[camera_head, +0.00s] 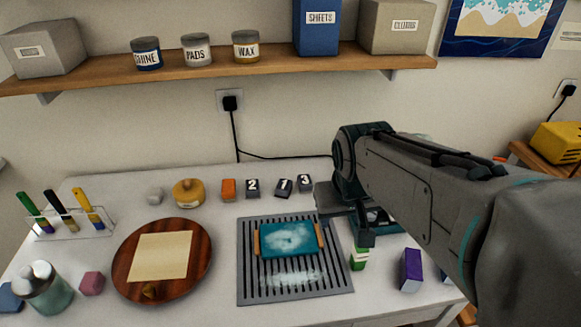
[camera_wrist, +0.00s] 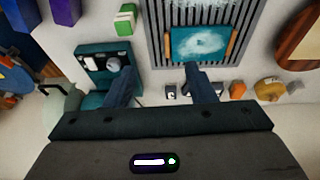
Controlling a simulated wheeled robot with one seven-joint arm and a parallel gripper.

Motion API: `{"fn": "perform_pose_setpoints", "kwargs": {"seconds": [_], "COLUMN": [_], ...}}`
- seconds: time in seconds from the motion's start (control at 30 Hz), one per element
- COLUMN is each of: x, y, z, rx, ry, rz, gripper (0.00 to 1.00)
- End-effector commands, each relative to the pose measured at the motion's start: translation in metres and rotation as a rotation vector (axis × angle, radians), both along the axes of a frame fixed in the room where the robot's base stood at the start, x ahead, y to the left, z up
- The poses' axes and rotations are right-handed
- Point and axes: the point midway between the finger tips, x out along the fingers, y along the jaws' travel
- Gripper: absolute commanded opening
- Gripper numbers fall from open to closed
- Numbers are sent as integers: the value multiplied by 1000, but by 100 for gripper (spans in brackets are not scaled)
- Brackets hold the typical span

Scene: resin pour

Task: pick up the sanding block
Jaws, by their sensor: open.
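My gripper (camera_head: 345,228) hangs over the back right of the white table, open. In the wrist view its two fingers (camera_wrist: 162,78) are apart with nothing between them. No block is marked as the sanding block, and I cannot tell which one it is. An orange block (camera_head: 228,188) stands behind the grey slatted rack; it also shows in the wrist view (camera_wrist: 238,90). A green-and-white block (camera_head: 358,258) is right of the rack and in the wrist view (camera_wrist: 125,20). A purple block (camera_head: 411,270) stands farther right. My gripper is apart from all three.
A teal tray with wooden handles (camera_head: 288,239) lies on the slatted rack (camera_head: 295,290). A teal device (camera_wrist: 95,58) is beside my fingers.

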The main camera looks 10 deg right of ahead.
Motion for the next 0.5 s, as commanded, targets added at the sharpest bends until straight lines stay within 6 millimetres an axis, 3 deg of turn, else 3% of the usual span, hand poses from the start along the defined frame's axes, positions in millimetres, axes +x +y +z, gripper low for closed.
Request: {"fn": "perform_pose_setpoints", "kwargs": {"seconds": [0.03, 0.27, 0.5], "x": [20, 107, 196], "y": [1, 4, 6], "z": [2, -1, -23], "rx": [-9, -35, -20], "ry": [1, -17, -42], "rz": [3, 22, 35], "gripper": [50, 50, 50]}}
